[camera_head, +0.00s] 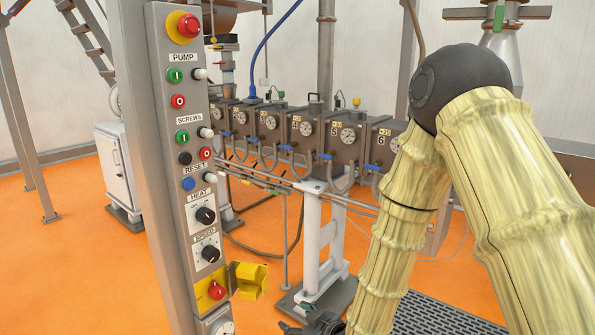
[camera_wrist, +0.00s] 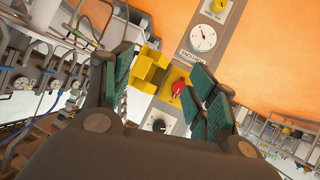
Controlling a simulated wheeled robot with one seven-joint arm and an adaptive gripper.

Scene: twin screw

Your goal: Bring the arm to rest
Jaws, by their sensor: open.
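My arm (camera_head: 425,190) comes in from the right in the head view, bent at a dark elbow joint, with its forearm running down to the bottom edge. My gripper (camera_head: 312,325) shows there only as a dark piece at the bottom edge, right of the control panel (camera_head: 165,190). In the wrist view my gripper (camera_wrist: 163,75) has its green-padded fingers spread, with nothing held between them. Beyond the gap are a red knob (camera_wrist: 178,88) on a yellow plate and a yellow hinged guard (camera_wrist: 152,68), swung out to the side. The distance to the knob is unclear.
The panel carries buttons and dials, including a red emergency button (camera_head: 188,26). Behind stands a machine with several numbered, gauged barrel sections (camera_head: 347,135) and blue-handled hoses. A grey support stand (camera_head: 322,240) is close to my forearm. Orange floor (camera_head: 90,280) is open at left.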

